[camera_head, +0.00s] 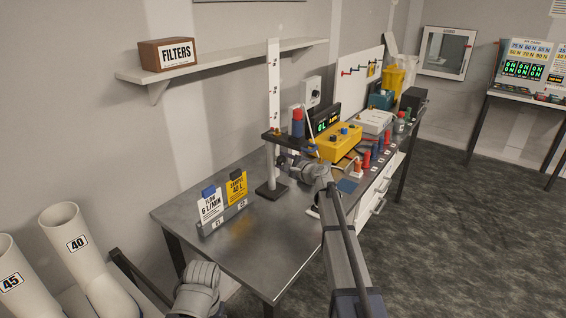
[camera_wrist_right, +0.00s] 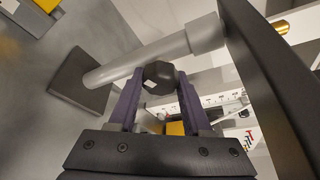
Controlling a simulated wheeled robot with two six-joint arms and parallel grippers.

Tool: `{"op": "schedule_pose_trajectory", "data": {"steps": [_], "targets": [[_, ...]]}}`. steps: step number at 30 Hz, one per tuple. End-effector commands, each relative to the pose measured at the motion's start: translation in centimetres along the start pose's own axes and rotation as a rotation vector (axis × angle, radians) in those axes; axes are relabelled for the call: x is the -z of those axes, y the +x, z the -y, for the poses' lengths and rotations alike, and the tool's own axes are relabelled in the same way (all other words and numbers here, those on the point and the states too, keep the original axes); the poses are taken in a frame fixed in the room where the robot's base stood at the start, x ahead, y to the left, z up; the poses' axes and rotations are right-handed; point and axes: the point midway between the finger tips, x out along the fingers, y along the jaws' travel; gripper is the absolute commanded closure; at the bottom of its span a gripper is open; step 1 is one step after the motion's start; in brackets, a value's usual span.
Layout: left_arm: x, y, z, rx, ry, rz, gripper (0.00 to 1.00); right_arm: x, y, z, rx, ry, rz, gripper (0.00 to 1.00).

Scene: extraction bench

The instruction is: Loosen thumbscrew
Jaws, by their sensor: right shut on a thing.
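The thumbscrew, a dark faceted knob (camera_wrist_right: 160,76), sits in front of the grey post of a stand in the right wrist view. My right gripper (camera_wrist_right: 159,85) is shut on it, with one purple finger on each side. In the head view my right gripper (camera_head: 285,162) is at the stand's white post (camera_head: 273,90), just below a black platform (camera_head: 284,138). The knob is too small and covered to make out there. A grey part of my left arm shows at the bottom, but its gripper fingers are not in view.
The stand's black base (camera_head: 272,189) rests on the metal bench (camera_head: 250,240). A red-and-blue object (camera_head: 298,123) stands on the platform. A card holder (camera_head: 224,216) with two labelled cards is at the front left. A yellow box (camera_head: 338,143) and several coloured bottles fill the bench's far side.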

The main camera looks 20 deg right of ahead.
Motion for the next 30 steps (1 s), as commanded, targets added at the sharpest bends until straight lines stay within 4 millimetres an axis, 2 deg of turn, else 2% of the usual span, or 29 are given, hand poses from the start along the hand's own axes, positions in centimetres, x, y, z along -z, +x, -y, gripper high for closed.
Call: {"op": "schedule_pose_trajectory", "data": {"steps": [1,3,14,20,30], "targets": [[0.0,0.0,0.0,0.000,0.000,0.000,0.21,0.0,0.0,0.0,-0.001,-0.001,0.000,0.92],[0.0,0.0,0.0,0.000,0.000,0.000,0.21,0.0,0.0,0.0,-0.001,-0.001,0.000,1.00],[0.0,0.5,-0.1,0.000,0.000,0.000,0.21,0.1,0.0,-0.2,0.016,-0.042,0.001,1.00],[0.1,1.6,-0.2,0.000,0.000,0.000,0.21,0.1,0.0,-0.4,0.064,-0.156,0.001,1.00],[0.2,4.2,-0.4,0.000,0.000,0.000,0.21,0.1,0.0,-0.4,0.186,-0.446,0.001,1.00]]}}
